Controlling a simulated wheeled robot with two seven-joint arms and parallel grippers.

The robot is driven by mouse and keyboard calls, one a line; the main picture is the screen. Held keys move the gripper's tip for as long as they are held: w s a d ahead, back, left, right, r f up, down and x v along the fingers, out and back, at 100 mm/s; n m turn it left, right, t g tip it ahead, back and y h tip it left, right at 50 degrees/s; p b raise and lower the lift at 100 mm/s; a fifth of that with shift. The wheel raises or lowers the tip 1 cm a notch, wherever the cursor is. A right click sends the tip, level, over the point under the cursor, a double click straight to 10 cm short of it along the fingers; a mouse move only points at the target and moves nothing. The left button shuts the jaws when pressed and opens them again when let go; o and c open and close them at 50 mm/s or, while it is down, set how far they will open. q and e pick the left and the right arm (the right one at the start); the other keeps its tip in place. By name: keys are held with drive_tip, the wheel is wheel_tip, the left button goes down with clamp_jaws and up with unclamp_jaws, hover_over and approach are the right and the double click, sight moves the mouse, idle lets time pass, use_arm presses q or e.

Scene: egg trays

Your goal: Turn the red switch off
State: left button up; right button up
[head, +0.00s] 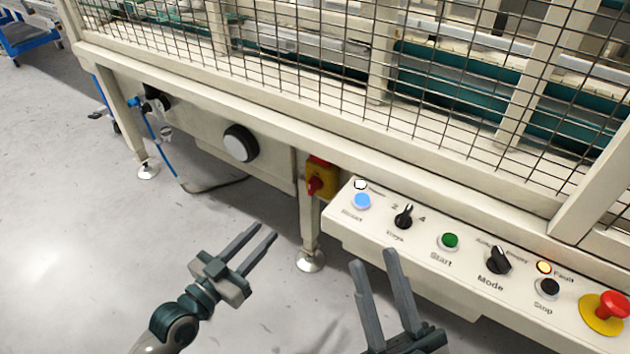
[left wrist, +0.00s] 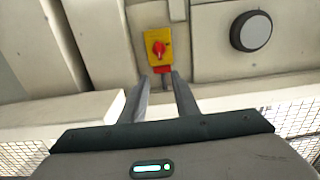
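The red switch (head: 315,185) is a rotary knob on a yellow plate (head: 325,177), mounted on the machine's frame at the left end of the control panel. In the left wrist view the red knob (left wrist: 158,49) sits on its yellow plate (left wrist: 152,36), beyond my fingertips. My left gripper (head: 260,234) is open and empty, below and left of the switch, apart from it. It also shows in the left wrist view (left wrist: 160,80), fingers spread. My right gripper (head: 373,258) is open and empty, in front of the panel, right of the switch.
The control panel (head: 420,251) carries several buttons and knobs, with a red emergency button (head: 611,305) at the right. A round black-rimmed knob (head: 240,144) is on the machine front. A wire-mesh guard (head: 330,40) rises above. A leg foot (head: 310,261) stands below the switch.

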use_arm(q)
drive_tip(key=shift+w+d, duration=0.2)
drive_tip(key=shift+w, duration=0.05)
use_arm(e)
drive_tip(key=shift+w+d+r, duration=0.1)
drive_tip(key=shift+w+d, duration=0.05)
use_arm(q)
drive_tip(key=shift+w, duration=0.1)
